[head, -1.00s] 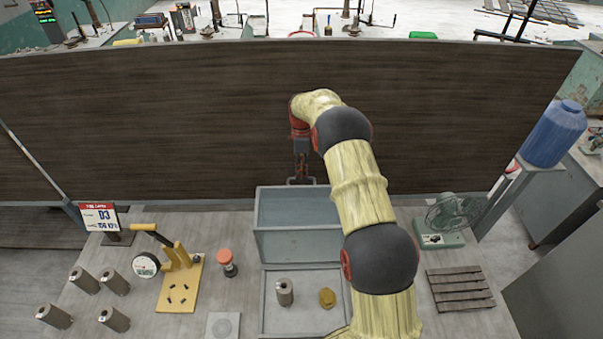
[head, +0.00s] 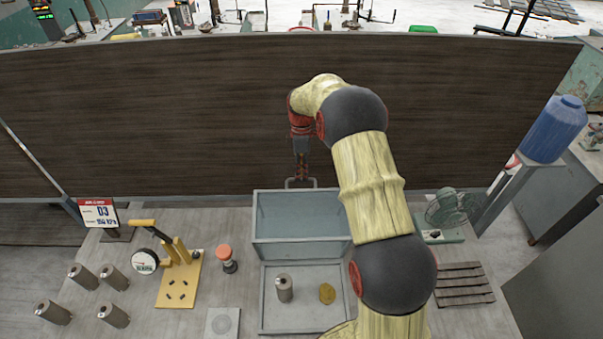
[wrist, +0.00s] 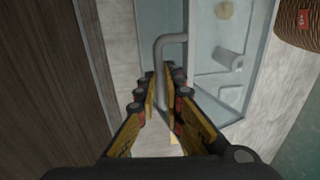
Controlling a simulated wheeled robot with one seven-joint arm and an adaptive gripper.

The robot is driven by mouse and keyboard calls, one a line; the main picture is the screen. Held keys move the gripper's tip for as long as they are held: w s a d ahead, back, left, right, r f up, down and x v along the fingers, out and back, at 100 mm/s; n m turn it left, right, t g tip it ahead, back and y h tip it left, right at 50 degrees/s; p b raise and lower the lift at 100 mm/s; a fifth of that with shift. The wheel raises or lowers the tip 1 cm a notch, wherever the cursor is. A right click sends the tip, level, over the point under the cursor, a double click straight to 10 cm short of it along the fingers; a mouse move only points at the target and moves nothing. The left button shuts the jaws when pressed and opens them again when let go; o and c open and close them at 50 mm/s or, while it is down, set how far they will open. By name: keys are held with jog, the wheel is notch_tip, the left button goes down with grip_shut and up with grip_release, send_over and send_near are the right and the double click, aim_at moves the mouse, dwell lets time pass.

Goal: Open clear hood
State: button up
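The clear hood (head: 300,218) stands tipped up behind the tray (head: 263,300), with its handle (head: 300,183) on the far upper edge. The tray in front of it is uncovered, with a grey metal cylinder (head: 284,288) and a yellow-brown clay lump (head: 327,293) inside. My gripper (head: 301,174) is at the handle, pointing down, in front of the dark panel. In the wrist view, the fingers (wrist: 164,88) close in on both sides of the grey handle bar (wrist: 172,42). The exact contact is partly hidden by the fingers.
A tall dark wood panel (head: 180,120) stands close behind the hood. A red-topped post (head: 226,258) and a yellow gauge press (head: 180,280) are left of the tray. A fan (head: 447,213) and a slatted rack (head: 462,284) are at right. Several metal cylinders stand far left.

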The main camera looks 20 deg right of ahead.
jog(key=o, duration=0.5)
jog(key=shift+s+f, duration=0.1)
jog(key=shift+c, duration=0.2)
notch_tip(320, 180, up, 12)
jog(key=w, duration=0.2)
jog(key=shift+d, duration=0.4)
jog(key=shift+f, duration=0.15)
